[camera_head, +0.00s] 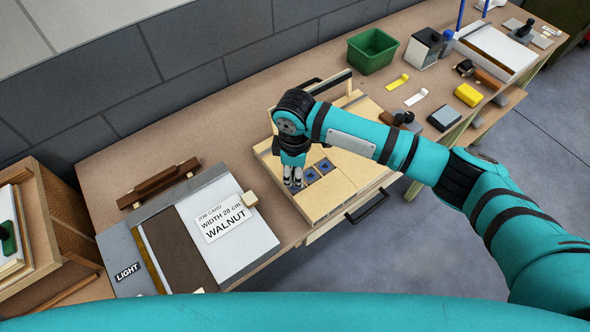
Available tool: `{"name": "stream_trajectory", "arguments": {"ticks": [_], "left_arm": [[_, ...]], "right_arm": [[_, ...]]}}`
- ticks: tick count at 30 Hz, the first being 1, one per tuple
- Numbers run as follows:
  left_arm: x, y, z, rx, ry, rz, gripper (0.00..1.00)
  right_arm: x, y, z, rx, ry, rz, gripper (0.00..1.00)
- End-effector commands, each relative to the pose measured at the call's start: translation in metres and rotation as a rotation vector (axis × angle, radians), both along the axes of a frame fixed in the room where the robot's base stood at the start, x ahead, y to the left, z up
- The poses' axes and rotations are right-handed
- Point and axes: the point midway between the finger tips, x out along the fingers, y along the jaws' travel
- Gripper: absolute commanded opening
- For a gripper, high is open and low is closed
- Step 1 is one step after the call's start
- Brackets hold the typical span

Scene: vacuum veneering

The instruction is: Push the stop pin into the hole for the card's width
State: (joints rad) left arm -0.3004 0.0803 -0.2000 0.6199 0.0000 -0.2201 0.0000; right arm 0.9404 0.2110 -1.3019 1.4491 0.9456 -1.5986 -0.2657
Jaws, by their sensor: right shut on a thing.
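The job card (224,217) lies on a white panel at the left and reads "WIDTH 28 cm" and "WALNUT". My right gripper (294,187) points down over the left part of a pale wooden board fixture (340,191). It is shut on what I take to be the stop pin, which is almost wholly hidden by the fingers. Dark blue square marks (318,171) lie on the fixture just right of the fingertips. The holes are too small or hidden to tell, and so is whether the pin touches one. My left gripper is not in view.
A dark bar with a handle (330,84) stands at the fixture's back. A brown wooden rack (158,184) lies behind the panel. A black drawer handle (368,206) juts from the front.

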Motion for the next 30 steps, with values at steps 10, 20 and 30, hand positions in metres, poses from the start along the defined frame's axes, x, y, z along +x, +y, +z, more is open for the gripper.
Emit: {"name": "stream_trajectory", "arguments": {"ticks": [10, 20, 30], "left_arm": [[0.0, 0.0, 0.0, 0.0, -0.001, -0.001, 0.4], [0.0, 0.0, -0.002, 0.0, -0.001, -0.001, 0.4], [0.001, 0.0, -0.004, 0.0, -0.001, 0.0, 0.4]], "right_arm": [[0.0, 0.0, -0.001, 0.0, 0.001, 0.0, 0.0], [0.0, 0.0, -0.009, 0.001, 0.001, 0.0, 0.0], [0.0, 0.0, -0.017, 0.0, 0.001, 0.0, 0.0]]}}
